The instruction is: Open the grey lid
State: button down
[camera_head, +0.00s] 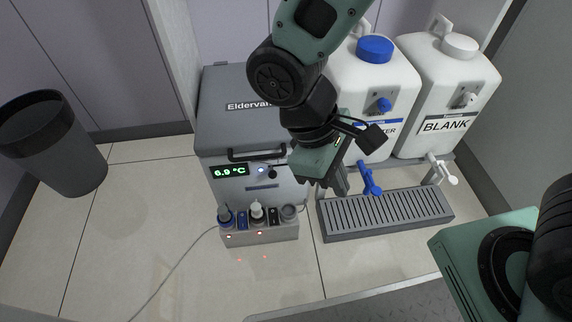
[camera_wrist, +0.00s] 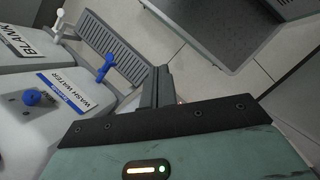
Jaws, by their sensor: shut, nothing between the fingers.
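The grey lid (camera_head: 222,112), marked "Elderva…", lies flat and closed on top of a grey box (camera_head: 229,190). My arm hides its right part. A black bar handle (camera_head: 256,154) runs along the lid's front edge, above a display reading about 6.9 °C. My gripper (camera_head: 338,186) is to the right of the box, in front of the white containers, apart from the handle. Its fingers are shut and empty; they also show in the wrist view (camera_wrist: 158,85). The lid is not in the wrist view.
A wash water container (camera_head: 352,88) and a BLANK container (camera_head: 443,88) stand right of the box above a drip tray (camera_head: 385,214). A small rack (camera_head: 262,231) with bottles stands before the box. A black bin (camera_head: 50,143) is at left. The floor between is clear.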

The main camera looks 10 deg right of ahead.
jog(key=w+d+f+n+t+h+b, duration=0.25)
jog(key=w+f+h, duration=0.3)
jog(key=f, duration=0.35)
jog(key=w+d+f+n+t+h+b, duration=0.2)
jog(key=w+f+n+t+h, duration=0.15)
jog(key=f+h, duration=0.45)
jog(key=w+a+f+n+t+y+b, duration=0.1)
jog(key=w+a+f+n+t+y, duration=0.1)
jog(key=t, duration=0.5)
jog(key=w+a+f+n+t+y+b, duration=0.2)
jog(key=a+f+n+t+y, duration=0.3)
jog(key=n+t, duration=0.2)
jog(key=w+a+f+n+t+y+b, duration=0.1)
jog(key=a+f+n+t+y, duration=0.3)
jog(key=t, duration=0.4)
jog(key=shift+w+a+n+t, duration=0.3)
jog(key=shift+w+n, duration=0.15)
jog(key=shift+n, duration=0.05)
jog(key=b+x, duration=0.3)
jog(key=x, duration=0.6)
jog(key=shift+w+r+b, duration=0.25)
jog(key=shift+w+b, duration=0.1)
